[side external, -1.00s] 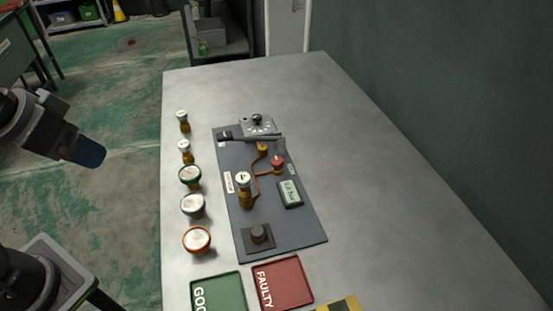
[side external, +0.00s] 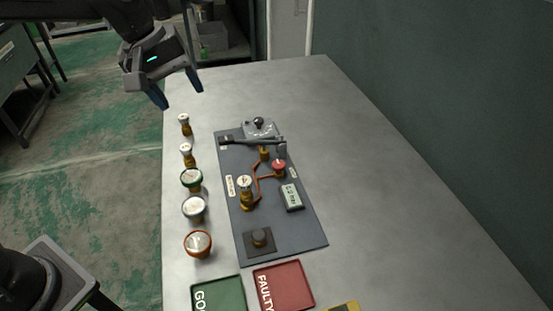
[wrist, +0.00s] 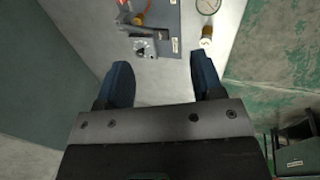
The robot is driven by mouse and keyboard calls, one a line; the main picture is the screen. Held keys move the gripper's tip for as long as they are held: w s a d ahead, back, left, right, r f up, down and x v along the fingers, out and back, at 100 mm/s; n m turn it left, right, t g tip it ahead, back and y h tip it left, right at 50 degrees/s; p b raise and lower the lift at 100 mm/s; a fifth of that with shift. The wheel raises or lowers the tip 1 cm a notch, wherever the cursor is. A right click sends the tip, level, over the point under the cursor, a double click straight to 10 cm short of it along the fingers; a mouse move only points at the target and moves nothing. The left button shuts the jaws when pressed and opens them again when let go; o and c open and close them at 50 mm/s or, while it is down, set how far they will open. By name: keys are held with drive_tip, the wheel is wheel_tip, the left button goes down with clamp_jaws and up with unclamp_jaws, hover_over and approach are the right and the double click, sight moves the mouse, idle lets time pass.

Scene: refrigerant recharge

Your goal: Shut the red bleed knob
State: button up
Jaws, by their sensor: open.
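The red bleed knob (side external: 280,166) stands on the right side of the dark grey board, at the end of a copper pipe. In the wrist view a red knob (wrist: 122,3) is cut by the top edge. My gripper (side external: 180,96) is open and empty, in the air over the table's far left corner. It is apart from the board and well away from the knob. In the wrist view its two blue fingertips (wrist: 162,78) are spread wide with nothing between them.
The board (side external: 285,222) also carries a lever valve (side external: 260,128), a brass-coloured canister (side external: 245,193) and a digital display (side external: 291,197). Several canisters and gauges (side external: 193,208) line the left edge. Green (side external: 218,292) and red (side external: 283,287) trays lie in front. The table's right side is clear.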

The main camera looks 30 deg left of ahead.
drive_tip(key=w+d+f+n+g+h, duration=0.15)
drive_tip(key=w+d+f+n, duration=0.3)
drive_tip(key=w, duration=0.45)
drive_tip(key=n+g, duration=0.1)
drive_tip(key=n, duration=0.3)
approach(278, 163)
drive_tip(key=shift+h, duration=0.35)
drive_tip(key=x, duration=0.9)
drive_tip(key=shift+s+a, duration=0.1)
drive_tip(key=shift+a, duration=0.15)
drive_tip(key=shift+c, duration=0.3)
drive_tip(key=c, duration=0.9)
drive_tip(key=shift+o, duration=0.2)
